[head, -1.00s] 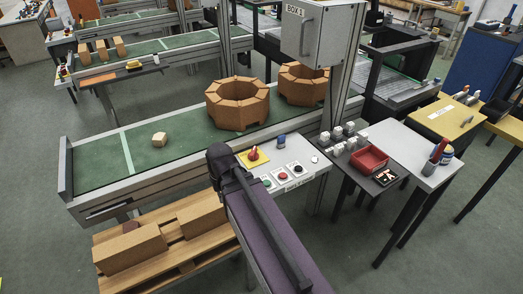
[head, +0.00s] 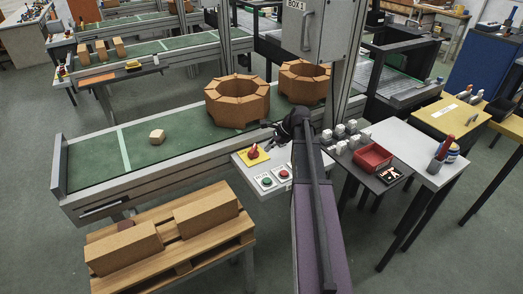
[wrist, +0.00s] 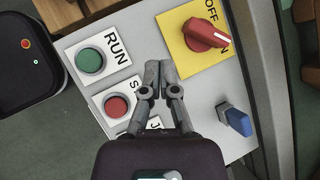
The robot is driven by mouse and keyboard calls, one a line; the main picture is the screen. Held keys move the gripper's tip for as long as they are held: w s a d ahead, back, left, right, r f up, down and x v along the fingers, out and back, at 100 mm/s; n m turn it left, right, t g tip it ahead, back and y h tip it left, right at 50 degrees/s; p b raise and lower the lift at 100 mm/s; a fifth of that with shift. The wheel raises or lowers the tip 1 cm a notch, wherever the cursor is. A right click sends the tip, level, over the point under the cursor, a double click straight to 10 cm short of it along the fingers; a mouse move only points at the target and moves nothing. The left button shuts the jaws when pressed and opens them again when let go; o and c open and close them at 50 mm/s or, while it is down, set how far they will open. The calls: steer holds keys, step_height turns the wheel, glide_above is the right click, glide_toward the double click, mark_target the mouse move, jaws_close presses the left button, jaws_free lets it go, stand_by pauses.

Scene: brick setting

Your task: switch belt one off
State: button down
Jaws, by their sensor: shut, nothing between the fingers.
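The red rotary switch (wrist: 205,36) sits on a yellow plate marked OFF, with a second word partly hidden by its handle; the handle points right in the wrist view, toward that hidden word. It also shows in the head view (head: 253,152). The light control panel (wrist: 210,90) carries a green RUN button (wrist: 90,61) and a red button (wrist: 116,106) with a partly covered label. My gripper (wrist: 160,67) is shut and empty over the panel, between the RUN label and the yellow plate, apart from the switch. In the head view my gripper (head: 271,133) hides part of the panel.
A blue object (wrist: 236,121) stands on the panel. Behind the panel, the green conveyor (head: 190,141) carries two brick rings (head: 238,101) (head: 304,82) and a small block (head: 157,137). A grey box (head: 313,28) hangs above. A pallet (head: 200,250) with bricks stands front left.

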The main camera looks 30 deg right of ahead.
mark_target(256, 149)
steer(key=w+d+m+t+b, duration=0.1)
steer(key=d+m+t, duration=0.1)
steer(key=d+m, duration=0.3)
steer(key=d, duration=0.4)
steer(key=shift+d+r+y, duration=0.3)
steer(key=shift+d+y, duration=0.1)
steer(key=shift+w+f, duration=0.1)
steer(key=shift+w, duration=0.05)
steer(key=b+x, duration=0.7)
steer(key=x, duration=0.3)
steer(key=shift+f, duration=0.15)
steer(key=shift+w+a+r, duration=0.2)
steer(key=shift+w+a, duration=0.7)
steer(key=shift+a, duration=0.2)
steer(key=shift+w+a, duration=0.4)
